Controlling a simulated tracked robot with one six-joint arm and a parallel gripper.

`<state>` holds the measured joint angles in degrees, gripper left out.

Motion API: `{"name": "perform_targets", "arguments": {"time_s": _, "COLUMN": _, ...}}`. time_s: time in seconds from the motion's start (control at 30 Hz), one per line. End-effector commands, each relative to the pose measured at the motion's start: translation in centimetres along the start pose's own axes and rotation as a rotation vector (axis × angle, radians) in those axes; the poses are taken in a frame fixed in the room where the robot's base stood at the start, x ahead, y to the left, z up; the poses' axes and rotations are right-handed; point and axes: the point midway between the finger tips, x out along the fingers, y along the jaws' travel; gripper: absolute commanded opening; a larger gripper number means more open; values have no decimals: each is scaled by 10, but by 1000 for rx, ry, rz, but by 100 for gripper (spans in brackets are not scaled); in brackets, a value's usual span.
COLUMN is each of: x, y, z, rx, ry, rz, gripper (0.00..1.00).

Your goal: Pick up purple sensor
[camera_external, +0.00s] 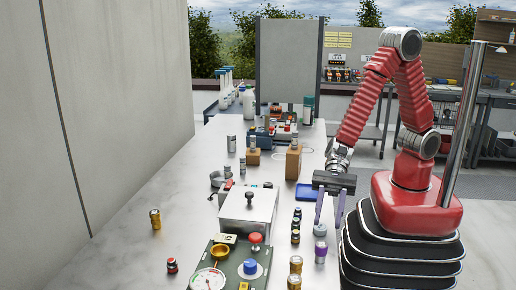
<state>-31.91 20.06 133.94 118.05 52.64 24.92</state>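A purple sensor (320,252), a small upright cylinder with a pale band, stands on the grey table near its right edge, close to my arm's base. A second short cylinder with a greyish-purple top (320,230) stands just behind it. My gripper (329,221) points down above this spot, with its two fingers apart and nothing seen between them. The fingertips look close to the greyish-purple top and behind the purple sensor in the picture. The exact height gap cannot be told.
Small dark cylinders (296,225) stand in a row to the left, with brass cylinders (295,265) in front. A metal box (248,208) and a gauge panel (230,266) take up the table's middle. A blue tray (308,192) lies behind the gripper. The table's left side is mostly clear.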

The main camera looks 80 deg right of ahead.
Motion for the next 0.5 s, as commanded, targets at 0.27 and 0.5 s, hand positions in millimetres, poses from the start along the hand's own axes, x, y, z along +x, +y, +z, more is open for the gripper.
{"name": "perform_targets", "arguments": {"time_s": 0.27, "x": 3, "y": 0, "z": 0, "rx": -3, "ry": 1, "rz": 2, "gripper": 35}}
{"name": "perform_targets", "arguments": {"time_s": 0.5, "x": 30, "y": 2, "z": -1, "rx": -3, "ry": 3, "rz": 5, "gripper": 35}}
